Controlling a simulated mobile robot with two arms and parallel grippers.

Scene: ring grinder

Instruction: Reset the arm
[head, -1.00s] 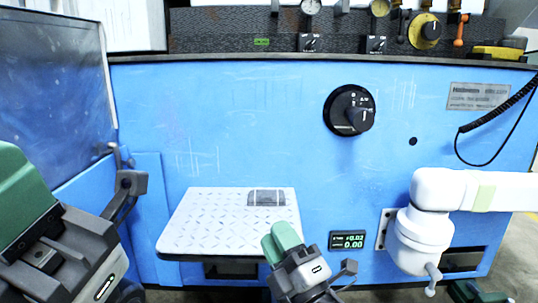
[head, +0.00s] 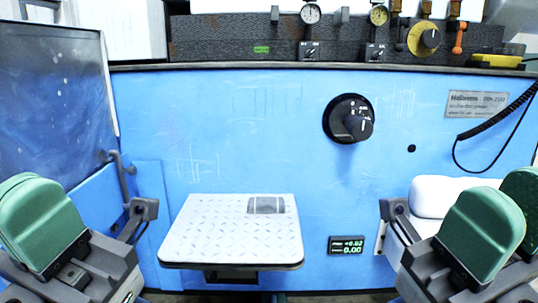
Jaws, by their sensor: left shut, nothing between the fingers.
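My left gripper (head: 38,215) is at the left edge, with green finger pads, shut and empty, in front of the blue side panel. My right gripper (head: 490,225), also with green pads, is at the lower right, in front of the white arm-like fixture. Neither visibly holds anything.
The blue grinder (head: 230,120) fills the middle. A patterned metal shelf (head: 215,228) juts out between my grippers. A black knob (head: 349,119), a small display (head: 346,245) and a white fixture (head: 432,193) are on its front. A black coiled cable (head: 480,130) hangs at right.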

